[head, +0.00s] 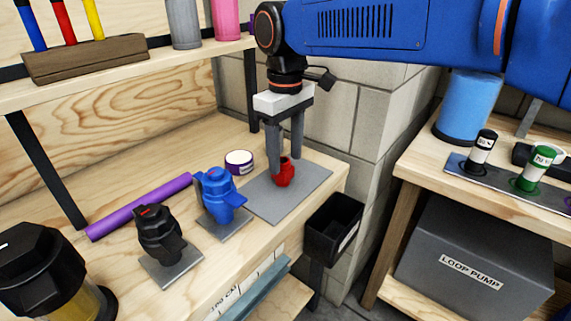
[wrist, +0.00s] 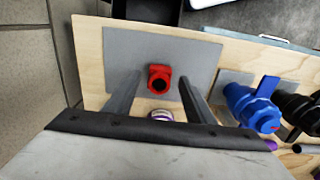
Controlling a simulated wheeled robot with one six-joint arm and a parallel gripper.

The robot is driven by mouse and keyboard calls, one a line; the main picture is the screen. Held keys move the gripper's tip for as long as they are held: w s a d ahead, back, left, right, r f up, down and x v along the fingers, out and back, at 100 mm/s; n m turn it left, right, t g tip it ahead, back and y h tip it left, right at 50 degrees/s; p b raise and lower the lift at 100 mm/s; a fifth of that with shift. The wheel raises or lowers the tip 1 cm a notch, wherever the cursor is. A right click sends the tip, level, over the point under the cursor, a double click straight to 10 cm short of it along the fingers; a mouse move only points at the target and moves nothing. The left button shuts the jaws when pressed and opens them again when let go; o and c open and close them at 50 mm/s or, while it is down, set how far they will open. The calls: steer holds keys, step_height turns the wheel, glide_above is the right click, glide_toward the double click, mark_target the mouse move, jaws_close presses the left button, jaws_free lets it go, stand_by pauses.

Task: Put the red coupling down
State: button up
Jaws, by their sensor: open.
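The red coupling (head: 284,173) stands on a flat grey plate (head: 312,183) near the right end of the wooden bench. In the wrist view the red coupling (wrist: 159,78) shows its dark round opening, with the grey plate (wrist: 200,57) around it. My gripper (head: 284,154) is over the coupling with its fingers pointing down. In the wrist view its two fingers (wrist: 157,90) are apart, one on each side of the coupling, with a gap to it on both sides.
A blue coupling (head: 220,192) and a black coupling (head: 158,232) stand on small grey plates to the left. A tape roll (head: 239,162) and a purple tube (head: 138,206) lie behind. A black bin (head: 333,226) hangs at the bench's right edge. A shelf (head: 130,64) overhangs the left.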

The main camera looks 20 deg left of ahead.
mark_target(286, 161)
step_height(286, 161, up, 9)
steer(key=shift+f, duration=0.2)
steer(key=d+f+m+t+y, duration=0.1)
steer(key=d+f+m, duration=0.2)
steer(key=d, duration=1.1)
steer(key=d+f+m+t, duration=0.1)
steer(key=d+f+m, duration=0.2)
steer(key=d, duration=1)
steer(key=s+d+f+m+t+h, duration=0.1)
steer(key=s+d+f+m+t, duration=0.1)
steer(key=s+d+f+m, duration=0.5)
steer(key=s+d+f, duration=0.6)
steer(key=d+f, duration=0.2)
steer(key=d, duration=0.3)
steer(key=shift+s+f+t, duration=0.25)
steer(key=shift+f+t, duration=0.05)
steer(key=shift+t, duration=0.1)
